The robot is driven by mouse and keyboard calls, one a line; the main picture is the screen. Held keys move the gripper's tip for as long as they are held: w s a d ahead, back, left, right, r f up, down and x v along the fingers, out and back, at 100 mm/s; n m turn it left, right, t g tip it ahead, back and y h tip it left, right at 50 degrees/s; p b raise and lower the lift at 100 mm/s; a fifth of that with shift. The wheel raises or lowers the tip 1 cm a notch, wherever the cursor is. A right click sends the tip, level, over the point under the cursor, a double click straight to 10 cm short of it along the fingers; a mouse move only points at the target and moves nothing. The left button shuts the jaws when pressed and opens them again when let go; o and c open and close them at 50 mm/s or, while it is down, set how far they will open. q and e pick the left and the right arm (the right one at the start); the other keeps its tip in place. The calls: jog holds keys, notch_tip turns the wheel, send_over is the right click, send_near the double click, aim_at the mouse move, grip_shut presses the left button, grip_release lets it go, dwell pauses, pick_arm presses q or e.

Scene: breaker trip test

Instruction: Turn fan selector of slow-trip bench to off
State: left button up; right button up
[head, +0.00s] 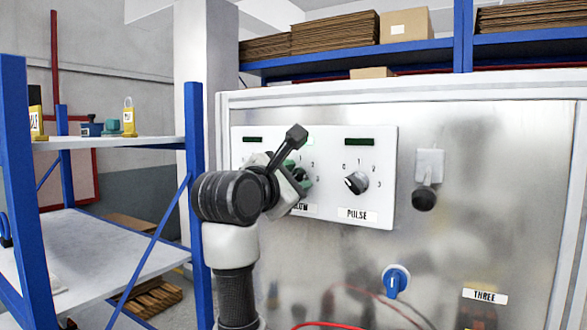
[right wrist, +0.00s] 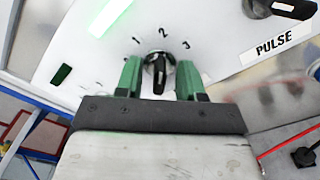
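The left selector knob (right wrist: 159,72) is dark and round, with the numbers 1, 2 and 3 around its upper side in the right wrist view. I cannot tell for sure which mark it points to. My right gripper (right wrist: 159,80) is open, with one green finger on each side of the knob and small gaps visible. My left gripper is not in view.
The PULSE selector (head: 356,182) sits to the right on the same panel. A blue-framed shelf (head: 110,142) with padlocks stands left.

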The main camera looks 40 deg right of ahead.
jog(key=shift+c, duration=0.4)
jog(key=shift+d, duration=0.1)
grip_shut()
jog(key=n+b, duration=0.2)
jog(key=n, duration=0.1)
jog(key=shift+w+f+n, duration=0.15)
jog(key=shift+n, duration=0.15)
jog(key=n+b, duration=0.2)
jog(key=n, duration=0.3)
jog(key=shift+n+b, duration=0.3)
jog(key=shift+b, duration=0.1)
jog(key=n+b, duration=0.2)
jog(key=n, duration=0.3)
jog(key=shift+w, duration=0.1)
jog(key=shift+n+b, duration=0.75)
jog(key=shift+n, duration=1.15)
